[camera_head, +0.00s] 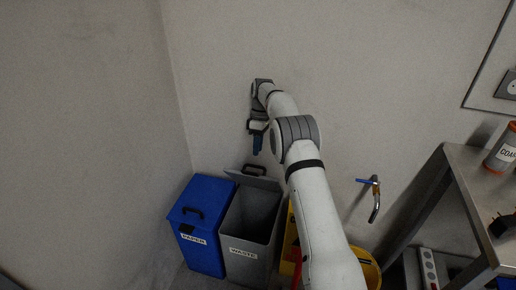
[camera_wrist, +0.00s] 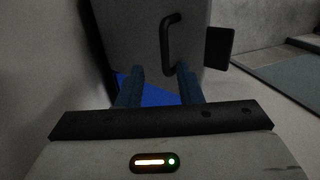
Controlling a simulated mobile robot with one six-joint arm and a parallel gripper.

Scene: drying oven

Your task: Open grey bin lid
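The grey bin (camera_head: 249,222), labelled WASTE, stands right of the blue bin. Its lid (camera_head: 254,181) is raised at the back, and the bin's dark inside shows. A black handle (camera_head: 255,169) sits on the lid. My gripper (camera_head: 258,150) points down just above the lid's handle. In the wrist view, the grey lid (camera_wrist: 140,40) fills the upper middle, with its black handle (camera_wrist: 168,42) beyond the fingertips. The two blue fingers (camera_wrist: 161,78) are apart with nothing held between them. The handle looks clear of the fingers.
A closed blue bin (camera_head: 203,250), labelled PAPER, stands at the left. A yellow bin (camera_head: 288,245) is partly hidden behind my arm. A wall tap (camera_head: 374,195) and a metal table (camera_head: 462,165) are at the right. The wall is close behind the bins.

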